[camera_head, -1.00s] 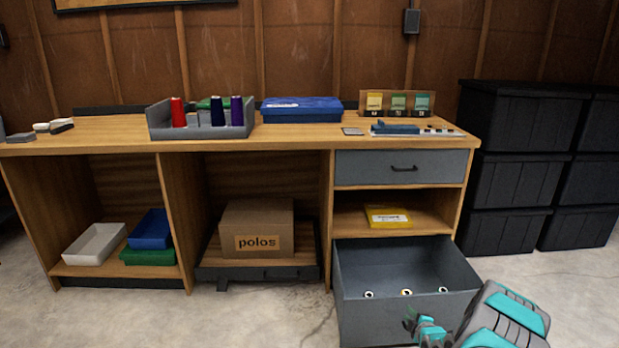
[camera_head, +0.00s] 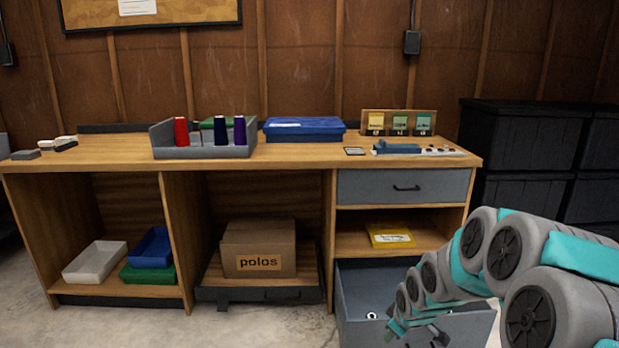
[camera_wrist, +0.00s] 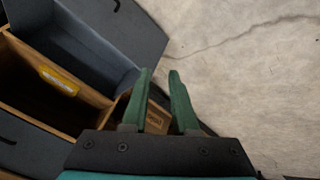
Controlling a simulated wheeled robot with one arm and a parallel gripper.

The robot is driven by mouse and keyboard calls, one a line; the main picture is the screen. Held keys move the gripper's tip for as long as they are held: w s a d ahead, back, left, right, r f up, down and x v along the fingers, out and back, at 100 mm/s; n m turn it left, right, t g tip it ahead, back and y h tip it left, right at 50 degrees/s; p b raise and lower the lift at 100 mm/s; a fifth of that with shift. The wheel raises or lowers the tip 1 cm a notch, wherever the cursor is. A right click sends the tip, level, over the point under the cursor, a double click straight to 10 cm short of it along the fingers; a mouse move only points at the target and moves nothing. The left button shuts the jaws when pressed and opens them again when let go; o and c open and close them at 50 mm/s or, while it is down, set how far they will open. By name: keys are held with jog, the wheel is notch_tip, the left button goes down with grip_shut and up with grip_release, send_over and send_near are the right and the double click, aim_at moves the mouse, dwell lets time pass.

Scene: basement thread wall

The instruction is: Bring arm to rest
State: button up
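My arm reaches in from the right in the head view, with several grey and teal segments. My gripper (camera_head: 415,335) hangs in front of the open lower drawer (camera_head: 352,299) and hides part of it. In the wrist view its two green fingers (camera_wrist: 161,72) stand apart with nothing visible between them, and pale floor shows beyond the tips. The open drawer (camera_wrist: 98,45) lies left of the fingers there. I cannot tell the exact gap between my gripper and the drawer.
The workbench (camera_head: 300,158) holds a grey tray with thread spools (camera_head: 207,152) and a blue case (camera_head: 304,130). The upper drawer (camera_head: 405,187) is shut. A polos box (camera_head: 258,238) sits on a low shelf. Black bins (camera_head: 520,150) stand right. Floor in front is clear.

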jog(key=s+a+r+m+g, duration=0.2)
jog(key=s+r, duration=0.1)
jog(key=s, duration=1)
jog(key=s+a+r+m+g, duration=0.1)
jog(key=s+r+m+g, duration=0.1)
jog(key=s, duration=1.1)
jog(key=s+a+r+m+g, duration=0.2)
jog(key=s+r, duration=0.4)
jog(key=s, duration=0.7)
jog(key=shift+a+m+g, duration=0.3)
jog(key=shift+m+g, duration=0.2)
jog(key=shift+m, duration=0.7)
jog(key=shift+w+r, duration=0.1)
jog(key=shift+w, duration=0.1)
